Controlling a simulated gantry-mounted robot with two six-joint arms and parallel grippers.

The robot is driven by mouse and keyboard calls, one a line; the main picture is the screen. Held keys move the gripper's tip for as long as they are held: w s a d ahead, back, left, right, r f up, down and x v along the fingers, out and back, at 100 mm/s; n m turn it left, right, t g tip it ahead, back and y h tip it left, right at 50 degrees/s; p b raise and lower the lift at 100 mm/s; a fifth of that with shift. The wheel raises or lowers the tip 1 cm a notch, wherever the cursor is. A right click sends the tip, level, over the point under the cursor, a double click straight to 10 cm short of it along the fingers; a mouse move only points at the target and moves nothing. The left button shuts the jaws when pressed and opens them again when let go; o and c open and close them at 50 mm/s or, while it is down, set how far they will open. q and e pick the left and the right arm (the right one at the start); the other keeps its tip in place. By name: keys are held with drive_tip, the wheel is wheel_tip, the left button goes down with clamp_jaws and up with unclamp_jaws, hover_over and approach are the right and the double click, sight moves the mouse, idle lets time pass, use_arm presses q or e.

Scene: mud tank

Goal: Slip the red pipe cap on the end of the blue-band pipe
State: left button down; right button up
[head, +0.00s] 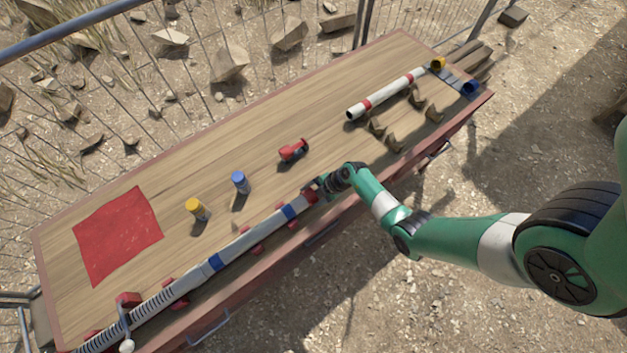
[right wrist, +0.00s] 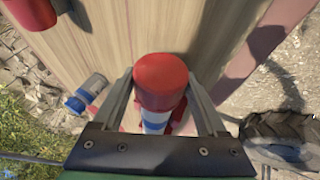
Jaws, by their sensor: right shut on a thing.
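The blue-band pipe (head: 240,245) is long and white with blue bands. It lies along the table's near edge on red supports. The red pipe cap (right wrist: 160,75) is between the two fingers of my right gripper (right wrist: 160,92), which is shut on it. In the head view my right gripper (head: 314,188) is at the pipe's right end. The cap lines up with the pipe, and a blue band shows just behind it in the right wrist view. How far the cap sits over the end is hidden. My left gripper is not in view.
A red fitting (head: 293,150), a blue-topped cylinder (head: 240,182) and a yellow-topped cylinder (head: 197,209) are on the table. A red mat (head: 118,235) lies at left. A red-band pipe (head: 385,95) and several brown brackets (head: 417,98) are at right. The table's middle is mostly clear.

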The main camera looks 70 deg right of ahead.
drive_tip(key=shift+w+a, duration=0.3)
drive_tip(key=shift+a, duration=0.3)
drive_tip(key=o, duration=1)
drive_tip(key=p+v, duration=0.6)
drive_tip(key=v, duration=0.5)
drive_tip(key=shift+s+r, duration=0.2)
drive_tip(key=shift+r, duration=0.05)
